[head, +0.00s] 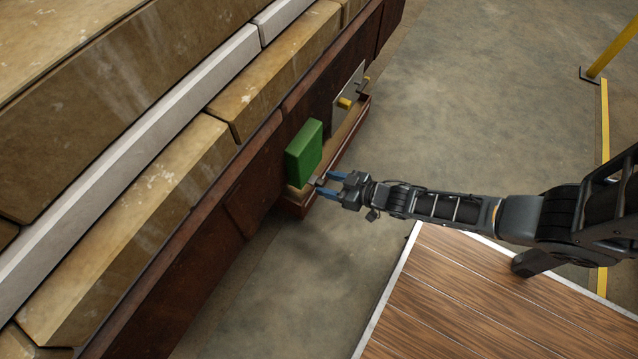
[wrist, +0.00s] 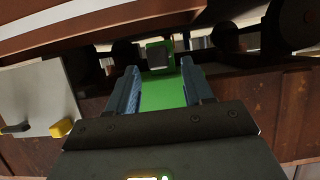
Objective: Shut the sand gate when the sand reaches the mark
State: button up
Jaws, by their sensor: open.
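My gripper (head: 324,183) reaches from the right in the head view, its two blue fingers apart. A green block (head: 304,152) stands at the brown wall, just beyond the fingertips. In the wrist view a green surface (wrist: 163,95) shows between the fingers, with a dark grey square piece near its far end. I cannot tell whether the fingers touch anything. A pale grey plate (head: 349,92) with a yellow knob (head: 345,103) and a small dark lever is on the wall beyond the block. I cannot pick out the sand gate, the sand level or the mark for certain.
A long reddish-brown wall (head: 180,240) with tan blocks above runs along the left, with a low ledge at its foot. A wood-planked platform (head: 480,300) lies below my arm. A yellow post (head: 612,50) stands at upper right. Concrete floor between is clear.

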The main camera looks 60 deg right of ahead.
aim_at(322, 182)
jog(key=shift+b+x, duration=0.6)
jog(key=shift+x, duration=1.25)
jog(key=shift+c, duration=0.4)
grip_shut()
